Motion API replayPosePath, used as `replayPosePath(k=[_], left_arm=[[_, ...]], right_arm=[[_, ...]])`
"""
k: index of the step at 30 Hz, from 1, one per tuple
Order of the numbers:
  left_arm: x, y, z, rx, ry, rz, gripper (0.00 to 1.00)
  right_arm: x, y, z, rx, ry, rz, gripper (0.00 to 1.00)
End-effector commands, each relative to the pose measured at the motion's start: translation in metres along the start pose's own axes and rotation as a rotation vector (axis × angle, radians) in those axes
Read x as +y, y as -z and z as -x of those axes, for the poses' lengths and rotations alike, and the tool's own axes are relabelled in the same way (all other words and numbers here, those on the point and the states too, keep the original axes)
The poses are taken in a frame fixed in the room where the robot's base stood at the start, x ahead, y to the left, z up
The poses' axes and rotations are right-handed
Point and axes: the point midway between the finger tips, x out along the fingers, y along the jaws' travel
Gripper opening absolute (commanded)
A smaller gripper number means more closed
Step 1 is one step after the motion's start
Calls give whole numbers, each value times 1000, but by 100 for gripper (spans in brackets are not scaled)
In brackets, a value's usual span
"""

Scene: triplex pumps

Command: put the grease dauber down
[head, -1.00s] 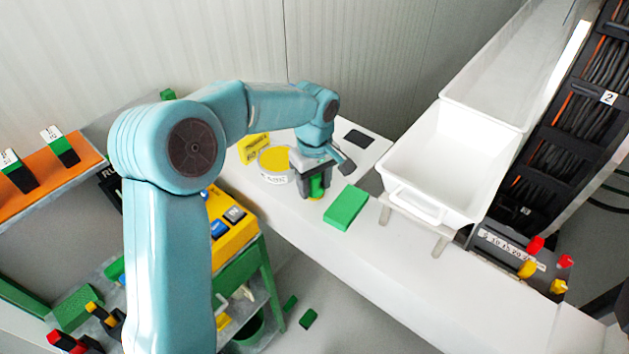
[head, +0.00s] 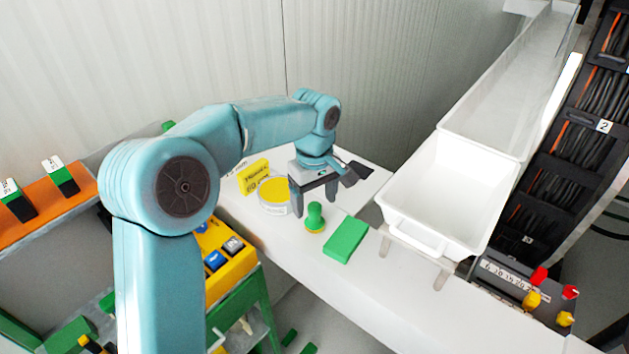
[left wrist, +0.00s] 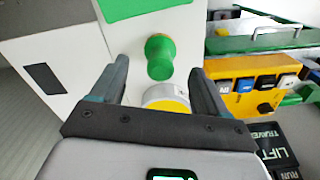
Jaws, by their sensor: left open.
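The grease dauber (head: 315,217) is a green knob on a wider round base with a yellow lower rim. It stands upright on the white bench (head: 290,246), in front of the round tin (head: 275,197) with yellow contents. My left gripper (head: 314,207) is open above and behind the dauber, its fingers apart and clear of it. In the left wrist view the dauber (left wrist: 159,57) shows beyond the open fingertips, with the tin (left wrist: 166,97) nearer, between the fingers. My right gripper is in neither view.
A green block (head: 346,240) lies just right of the dauber. A yellow box (head: 255,177) stands behind the tin. A white tub (head: 448,190) is at the right, and a yellow control box (head: 226,258) is at the left. The bench front is bare.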

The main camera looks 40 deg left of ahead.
Motion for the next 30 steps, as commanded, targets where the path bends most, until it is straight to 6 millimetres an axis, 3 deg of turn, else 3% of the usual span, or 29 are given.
replayPosePath(k=[6, 11, 30], left_arm=[[0, 0, 48, 0, -3, -1, 75], [0, 0, 67, -1, -1, 0, 75], [0, 0, 71, -1, 1, 0, 75]], right_arm=[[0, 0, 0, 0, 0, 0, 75], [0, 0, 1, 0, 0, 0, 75], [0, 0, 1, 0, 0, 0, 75]])
